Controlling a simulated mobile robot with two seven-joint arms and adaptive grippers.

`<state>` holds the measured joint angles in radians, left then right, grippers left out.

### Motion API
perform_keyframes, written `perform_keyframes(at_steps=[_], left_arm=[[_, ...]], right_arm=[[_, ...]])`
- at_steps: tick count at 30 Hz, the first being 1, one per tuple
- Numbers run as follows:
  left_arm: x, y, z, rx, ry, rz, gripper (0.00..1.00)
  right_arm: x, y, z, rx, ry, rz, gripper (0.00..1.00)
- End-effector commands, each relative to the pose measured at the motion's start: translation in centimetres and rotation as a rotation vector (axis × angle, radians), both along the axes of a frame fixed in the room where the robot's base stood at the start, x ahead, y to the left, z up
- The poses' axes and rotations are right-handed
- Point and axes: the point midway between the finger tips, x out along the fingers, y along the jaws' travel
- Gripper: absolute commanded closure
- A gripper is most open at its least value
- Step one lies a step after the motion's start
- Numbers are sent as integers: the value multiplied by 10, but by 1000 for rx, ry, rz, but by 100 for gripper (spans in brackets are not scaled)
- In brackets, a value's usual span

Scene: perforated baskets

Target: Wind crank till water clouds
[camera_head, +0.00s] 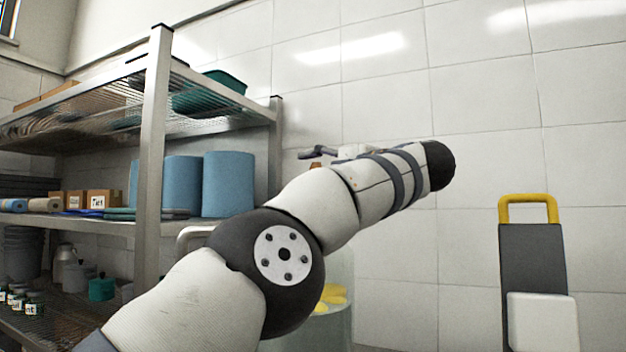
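A clear, round-walled container (335,332) stands low in the middle, mostly behind my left arm. Several yellow pieces (333,294) show at its top, and I cannot tell whether it holds water. A pale curved tube (190,233) shows just left of my arm; I cannot tell whether it is a crank handle. My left arm crosses the picture from lower left to upper right. A small dark part (318,154) behind its forearm looks like part of my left gripper; its fingers are not clear. My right gripper is out of view.
A metal shelf rack (152,150) fills the left, with blue rolls (228,184), small boxes (103,199), a teal basket (212,92) and jars. A dark panel with a yellow handle (528,198) and a white block (542,322) stands at right. Tiled wall lies behind.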

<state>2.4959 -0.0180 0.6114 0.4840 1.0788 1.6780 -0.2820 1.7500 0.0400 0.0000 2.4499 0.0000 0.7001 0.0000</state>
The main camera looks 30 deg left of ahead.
Motion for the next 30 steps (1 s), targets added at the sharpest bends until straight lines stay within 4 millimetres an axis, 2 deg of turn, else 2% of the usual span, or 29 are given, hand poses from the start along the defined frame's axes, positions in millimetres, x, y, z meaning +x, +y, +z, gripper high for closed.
perform_keyframes(at_steps=[9,11,18,21,29,30], left_arm=[[1,-3,-1,1,2,-5,32],[0,-10,-1,2,2,-6,32],[-10,-59,0,2,0,-5,32],[-13,-70,-1,1,1,-3,32],[-14,-75,0,1,1,-2,32],[-14,-75,0,1,1,-3,36]], right_arm=[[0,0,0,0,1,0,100],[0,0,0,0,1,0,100],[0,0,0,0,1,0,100],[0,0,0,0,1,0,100],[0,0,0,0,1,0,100],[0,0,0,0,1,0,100]])
